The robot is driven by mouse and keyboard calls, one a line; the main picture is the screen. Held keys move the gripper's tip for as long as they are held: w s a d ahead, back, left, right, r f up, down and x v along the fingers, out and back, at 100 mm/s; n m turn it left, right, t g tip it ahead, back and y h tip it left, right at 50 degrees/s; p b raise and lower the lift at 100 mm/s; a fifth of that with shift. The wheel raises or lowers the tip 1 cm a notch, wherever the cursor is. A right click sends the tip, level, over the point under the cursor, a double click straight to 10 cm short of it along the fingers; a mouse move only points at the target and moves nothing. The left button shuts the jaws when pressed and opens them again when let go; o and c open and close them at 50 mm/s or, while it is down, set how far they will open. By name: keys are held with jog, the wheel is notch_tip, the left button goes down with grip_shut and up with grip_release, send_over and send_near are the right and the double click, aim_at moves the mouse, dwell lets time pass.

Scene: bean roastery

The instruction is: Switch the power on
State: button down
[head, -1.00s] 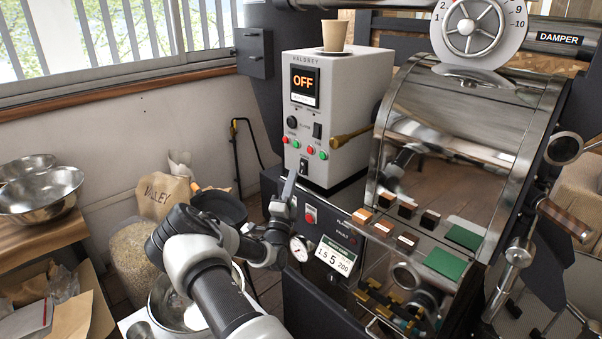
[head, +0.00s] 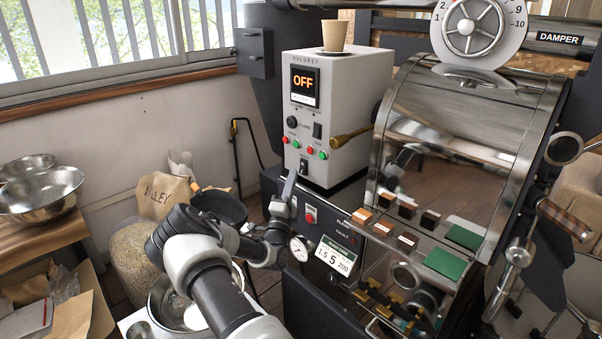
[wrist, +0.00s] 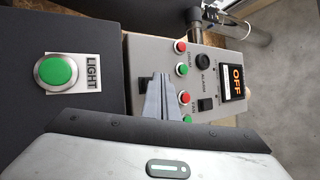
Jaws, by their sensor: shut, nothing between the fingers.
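The grey control box (head: 327,75) stands on the roaster, and its display (head: 304,86) reads OFF in orange. A dark switch (head: 304,166) sits low on the box's front. It also shows in the wrist view (wrist: 143,87), partly hidden behind my fingers. My gripper (head: 289,184) is shut and empty, its fingertips just in front of the lower panel, near this switch. I cannot tell whether they touch. In the wrist view the closed fingers (wrist: 160,94) point at the panel, with the OFF display (wrist: 236,78) at the right.
Red and green buttons, a black knob (head: 292,122) and another black switch (head: 317,131) are higher on the panel. A brass handle (head: 352,137) juts out right of it. A paper cup (head: 334,36) stands on top. A green LIGHT button (wrist: 57,71) shows in the wrist view.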

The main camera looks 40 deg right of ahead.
jog(key=shift+d, duration=0.1)
jog(key=shift+d, duration=0.3)
jog(key=shift+d+f, duration=0.1)
jog(key=shift+d, duration=0.2)
dwell(0.5)
dwell(0.3)
jog(key=shift+a, duration=0.75)
jog(key=shift+s+a+r+p, duration=0.15)
jog(key=shift+a+p, duration=0.45)
jog(key=shift+a, duration=0.65)
jog(key=shift+s+a+r+p, duration=0.1)
jog(key=shift+a+r+p, duration=0.3)
jog(key=shift+a, duration=0.85)
jog(key=shift+f, duration=0.15)
